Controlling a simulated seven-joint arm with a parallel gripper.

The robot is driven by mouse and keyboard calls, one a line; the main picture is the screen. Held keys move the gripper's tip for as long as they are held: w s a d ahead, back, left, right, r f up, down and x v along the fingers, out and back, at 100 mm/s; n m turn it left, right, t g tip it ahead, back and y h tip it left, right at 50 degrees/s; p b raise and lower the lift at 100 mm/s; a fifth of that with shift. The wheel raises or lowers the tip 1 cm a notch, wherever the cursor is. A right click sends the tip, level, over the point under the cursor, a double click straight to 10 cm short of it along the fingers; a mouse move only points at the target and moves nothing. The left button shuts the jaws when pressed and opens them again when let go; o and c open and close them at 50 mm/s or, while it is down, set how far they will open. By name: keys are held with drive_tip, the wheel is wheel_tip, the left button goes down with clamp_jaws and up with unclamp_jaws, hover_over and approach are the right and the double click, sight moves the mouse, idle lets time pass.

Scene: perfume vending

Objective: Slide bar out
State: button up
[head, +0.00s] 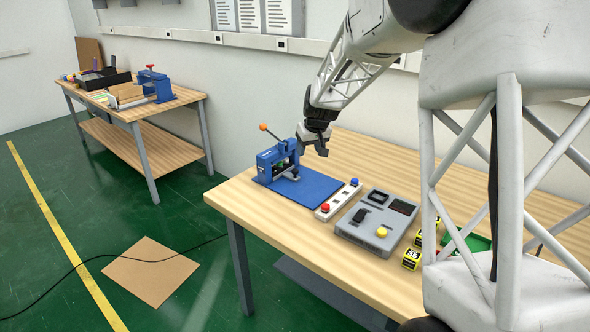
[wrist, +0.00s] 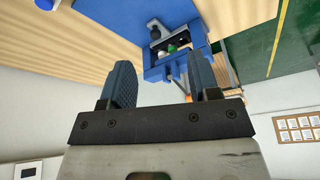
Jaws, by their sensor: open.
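The blue press (head: 268,163) stands on a blue base plate (head: 312,187) at the table's left end, its orange-tipped lever (head: 270,131) raised. In the wrist view the press (wrist: 153,73) lies ahead, partly behind the fingers. Its opening shows dark and light parts with a green spot (wrist: 170,48); I cannot tell for sure which part is the bar. My gripper (head: 318,150) is just above and right of the press in the head view. In the wrist view its fingers (wrist: 161,70) are apart with nothing gripped; whether they touch the press is unclear.
Right of the plate are a white strip with red and blue buttons (head: 339,200), a grey control box (head: 377,221) and yellow-black blocks (head: 412,258). The wall is close behind the table. A second table (head: 168,104) at the left holds another blue press (head: 153,85).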

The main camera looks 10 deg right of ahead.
drive_tip(key=n, duration=0.1)
approach(296, 170)
drive_tip(key=f, duration=0.1)
drive_tip(key=shift+a+f, duration=0.15)
drive_tip(key=shift+f, duration=0.05)
drive_tip(key=shift+w+f, duration=0.1)
drive_tip(key=shift+f, duration=0.05)
drive_tip(key=shift+x, duration=3.7)
drive_tip(key=shift+w+a, duration=0.1)
clamp_jaws()
